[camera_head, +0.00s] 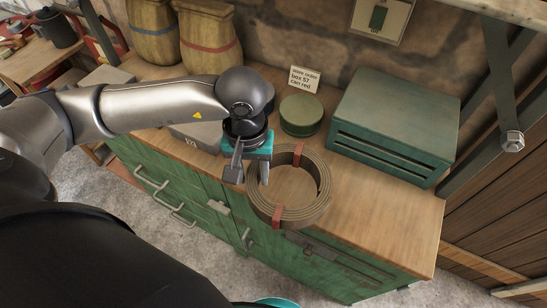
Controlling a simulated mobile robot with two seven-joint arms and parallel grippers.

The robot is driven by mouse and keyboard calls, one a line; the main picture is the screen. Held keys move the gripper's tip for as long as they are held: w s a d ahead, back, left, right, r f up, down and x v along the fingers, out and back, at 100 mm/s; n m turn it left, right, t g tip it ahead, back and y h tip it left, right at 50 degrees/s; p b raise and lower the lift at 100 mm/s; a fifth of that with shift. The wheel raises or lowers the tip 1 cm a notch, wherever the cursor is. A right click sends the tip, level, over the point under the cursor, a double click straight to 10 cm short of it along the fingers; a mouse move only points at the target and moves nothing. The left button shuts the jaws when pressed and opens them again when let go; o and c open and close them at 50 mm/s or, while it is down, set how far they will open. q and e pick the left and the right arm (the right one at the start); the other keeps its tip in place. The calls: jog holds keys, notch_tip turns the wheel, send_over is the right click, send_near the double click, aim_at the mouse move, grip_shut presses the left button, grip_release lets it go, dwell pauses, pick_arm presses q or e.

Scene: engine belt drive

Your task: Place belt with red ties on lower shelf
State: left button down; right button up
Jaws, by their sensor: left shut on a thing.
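The belt with red ties (321,200) is a brown-grey coiled ring with red ties at its back and front. It is over the right part of the wooden top of the green cabinet; I cannot tell whether it touches the top. My left gripper (250,178) points down at the belt's left side and is shut on its band, with a finger on either side. My right gripper does not show. I cannot make out a lower shelf with certainty.
A green slatted box (395,120) and a round green tin (300,115) stand behind the belt, with a small note card (304,79) by the wall. Two sacks (208,45) stand at the back left. A grey metal frame (500,75) rises at the right. The front right worktop (385,215) is clear.

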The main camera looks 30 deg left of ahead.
pick_arm(q)
jog(key=w, duration=0.3)
jog(key=w+f, duration=0.1)
jog(key=w, duration=0.1)
jog(key=w+f+p, duration=0.1)
jog(key=w, duration=0.2)
jog(key=shift+w+d+f, duration=0.2)
jog(key=shift+w+f, duration=0.05)
jog(key=shift+w, duration=0.1)
notch_tip(320, 180, down, 4)
jog(key=shift+w+f, duration=0.1)
jog(key=shift+w, duration=0.05)
jog(key=shift+f, duration=0.15)
jog(key=shift+f, duration=0.1)
jog(key=shift+c, duration=2.1)
grip_release()
